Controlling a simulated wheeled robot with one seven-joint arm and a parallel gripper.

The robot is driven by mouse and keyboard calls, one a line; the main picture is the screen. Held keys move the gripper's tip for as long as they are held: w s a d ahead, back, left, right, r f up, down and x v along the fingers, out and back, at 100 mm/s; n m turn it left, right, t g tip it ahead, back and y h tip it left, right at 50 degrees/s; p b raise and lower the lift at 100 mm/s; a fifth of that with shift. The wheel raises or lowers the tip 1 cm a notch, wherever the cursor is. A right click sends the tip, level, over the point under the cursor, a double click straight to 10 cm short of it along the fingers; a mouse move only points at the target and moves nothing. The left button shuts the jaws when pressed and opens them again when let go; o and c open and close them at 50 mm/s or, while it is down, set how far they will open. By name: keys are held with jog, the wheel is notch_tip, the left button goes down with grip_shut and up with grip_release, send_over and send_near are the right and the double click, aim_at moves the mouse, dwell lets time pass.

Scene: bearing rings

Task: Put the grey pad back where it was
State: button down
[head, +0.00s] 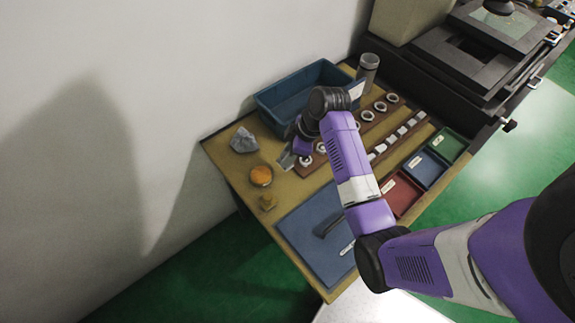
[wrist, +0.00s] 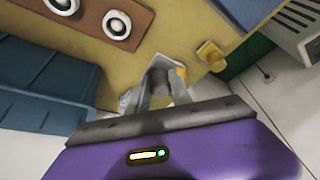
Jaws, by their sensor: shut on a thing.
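My gripper (wrist: 161,84) is shut on a small grey thing, which I take to be the grey pad (wrist: 160,78); it shows between the fingertips in the wrist view. In the head view my gripper (head: 287,160) is over the left part of the wooden table, beside the ring board. The held pad cannot be made out there. The table is seen below the fingertips in the wrist view; I cannot tell the height of the pad above it.
A crumpled grey lump (head: 243,139), an orange round thing (head: 260,176) and a small yellow block (head: 267,202) stand at the left. A blue bin (head: 275,106) is behind. A brown board with white rings (head: 367,115), coloured trays (head: 401,196) and a blue mat (head: 310,250) lie right and front.

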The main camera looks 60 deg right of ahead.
jog(key=shift+f, duration=3.05)
jog(key=shift+f, duration=0.15)
jog(key=c, duration=1.1)
grip_release()
jog(key=shift+c, duration=0.2)
